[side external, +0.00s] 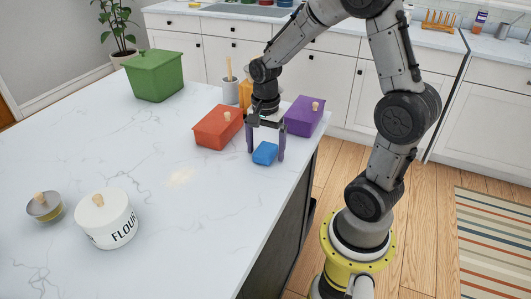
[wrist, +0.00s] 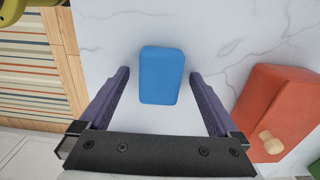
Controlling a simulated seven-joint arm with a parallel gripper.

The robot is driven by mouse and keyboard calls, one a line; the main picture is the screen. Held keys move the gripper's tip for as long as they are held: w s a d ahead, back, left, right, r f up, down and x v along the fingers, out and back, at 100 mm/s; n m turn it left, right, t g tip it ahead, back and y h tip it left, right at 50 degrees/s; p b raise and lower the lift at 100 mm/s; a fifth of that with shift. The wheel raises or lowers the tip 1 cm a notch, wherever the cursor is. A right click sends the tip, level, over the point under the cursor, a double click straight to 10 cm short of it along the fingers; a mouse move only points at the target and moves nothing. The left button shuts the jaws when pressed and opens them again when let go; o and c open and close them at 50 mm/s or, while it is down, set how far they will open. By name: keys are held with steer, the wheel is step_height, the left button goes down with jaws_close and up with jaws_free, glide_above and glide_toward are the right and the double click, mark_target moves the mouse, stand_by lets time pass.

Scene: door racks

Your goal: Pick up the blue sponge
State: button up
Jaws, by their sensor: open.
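The blue sponge (side external: 265,153) lies flat on the white marble countertop (side external: 150,135), near the counter's right edge. In the wrist view the blue sponge (wrist: 162,75) sits ahead of and between my two purple fingers, with a gap on each side. My gripper (side external: 266,156) points down over the sponge, with one finger to its left and one to its right. It also shows in the wrist view (wrist: 158,74), open and empty. I cannot tell the exact height of the fingertips above the counter.
A red lidded box (side external: 215,130) stands close left of my gripper, and a purple lidded box (side external: 302,118) close behind right. A green box (side external: 154,76) is farther back.

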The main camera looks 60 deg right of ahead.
steer(key=c, duration=1.4)
steer(key=shift+c, duration=0.2)
steer(key=shift+r, duration=0.15)
steer(key=shift+r, duration=0.55)
steer(key=s+a+r, duration=0.5)
steer(key=s+r, duration=0.6)
steer(key=s, duration=0.2)
steer(key=shift+a+r, duration=0.15)
steer(key=shift+r, duration=0.2)
